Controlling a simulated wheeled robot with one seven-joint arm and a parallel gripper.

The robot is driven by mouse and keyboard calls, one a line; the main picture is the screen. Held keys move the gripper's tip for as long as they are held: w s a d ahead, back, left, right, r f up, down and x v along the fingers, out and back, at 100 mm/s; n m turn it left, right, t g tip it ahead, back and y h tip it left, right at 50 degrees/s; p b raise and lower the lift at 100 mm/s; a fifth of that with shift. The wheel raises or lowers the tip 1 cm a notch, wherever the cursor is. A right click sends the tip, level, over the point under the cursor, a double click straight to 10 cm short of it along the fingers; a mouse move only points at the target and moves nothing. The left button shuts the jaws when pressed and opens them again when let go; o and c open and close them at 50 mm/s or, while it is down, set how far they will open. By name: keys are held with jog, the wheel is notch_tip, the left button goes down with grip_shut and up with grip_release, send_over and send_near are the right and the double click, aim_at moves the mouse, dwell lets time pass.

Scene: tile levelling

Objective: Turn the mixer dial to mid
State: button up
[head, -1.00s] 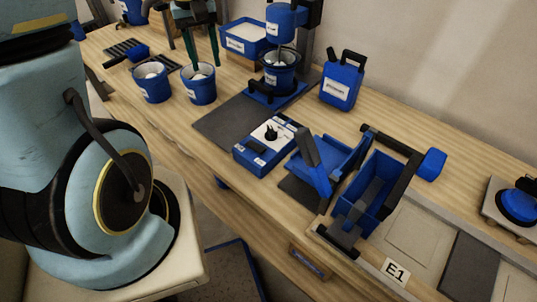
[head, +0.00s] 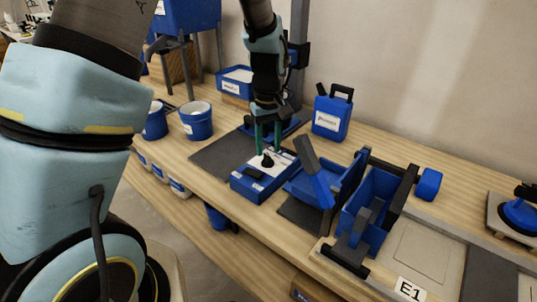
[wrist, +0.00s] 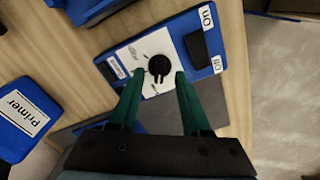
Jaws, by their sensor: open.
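The mixer control box (head: 244,184) is blue with a white top plate and sits on the bench. Its black dial (head: 267,161) stands on the white plate. In the wrist view the dial (wrist: 159,65) lies just beyond and between my fingertips, with small label text around it. My gripper (head: 267,140) has green fingers pointing down over the dial; in the wrist view the gripper (wrist: 159,82) is open and empty. I cannot tell whether a finger touches the dial. The mixer behind is mostly hidden by my arm.
A blue jug (head: 331,112) stands behind the box. Two blue buckets (head: 196,122) stand to the left. A dark mat (head: 217,157) lies bare left of the box.

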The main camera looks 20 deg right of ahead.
aim_at(268, 159)
jog(key=shift+f, duration=1.5)
grip_shut()
